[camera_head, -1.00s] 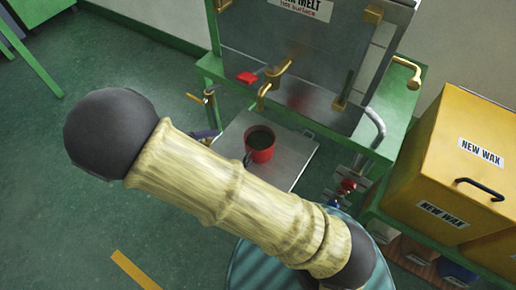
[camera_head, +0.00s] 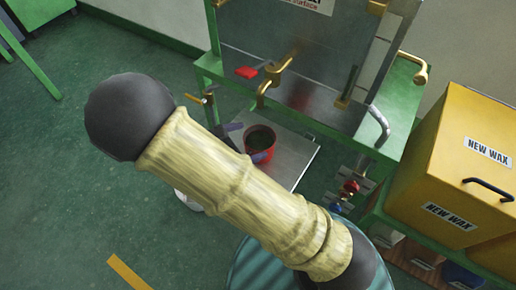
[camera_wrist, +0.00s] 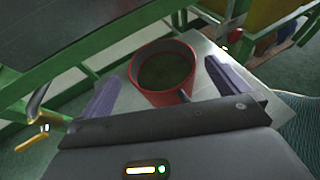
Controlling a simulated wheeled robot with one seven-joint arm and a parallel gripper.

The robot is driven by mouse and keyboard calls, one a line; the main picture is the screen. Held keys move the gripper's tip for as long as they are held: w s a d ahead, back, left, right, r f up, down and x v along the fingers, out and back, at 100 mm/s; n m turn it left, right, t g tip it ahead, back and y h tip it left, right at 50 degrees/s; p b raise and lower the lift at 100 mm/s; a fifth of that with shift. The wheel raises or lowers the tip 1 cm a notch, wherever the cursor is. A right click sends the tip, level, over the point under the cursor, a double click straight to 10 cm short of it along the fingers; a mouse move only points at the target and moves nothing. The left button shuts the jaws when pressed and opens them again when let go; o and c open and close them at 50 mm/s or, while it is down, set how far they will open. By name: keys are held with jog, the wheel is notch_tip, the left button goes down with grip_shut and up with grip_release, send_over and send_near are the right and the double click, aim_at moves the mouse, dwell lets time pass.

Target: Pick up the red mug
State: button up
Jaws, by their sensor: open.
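The red mug (camera_head: 261,141) stands upright on a grey metal shelf (camera_head: 293,166) below the tap of the wax machine, with dark contents inside. In the wrist view the mug (camera_wrist: 163,98) lies between the two purple fingers of my gripper (camera_wrist: 161,88), one on each side. The fingers are open, with a gap visible beside the mug. In the head view my gripper (camera_head: 248,142) is at the mug, partly hidden behind my own arm. The mug's handle shows in the wrist view toward the gripper's palm.
A brass tap (camera_head: 272,80) hangs above the shelf, behind the mug. A red-handled valve (camera_head: 254,71) is beside it. The green frame (camera_head: 335,133) borders the shelf. A yellow box (camera_head: 448,170) labelled NEW WAX stands at the right.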

aim_at(271, 135)
jog(key=b+x, duration=0.1)
jog(key=x, duration=0.3)
jog(key=shift+f, duration=0.15)
jog(key=c, duration=1.3)
notch_tip(271, 135, up, 10)
jog(key=p, duration=0.3)
jog(key=shift+p, duration=0.35)
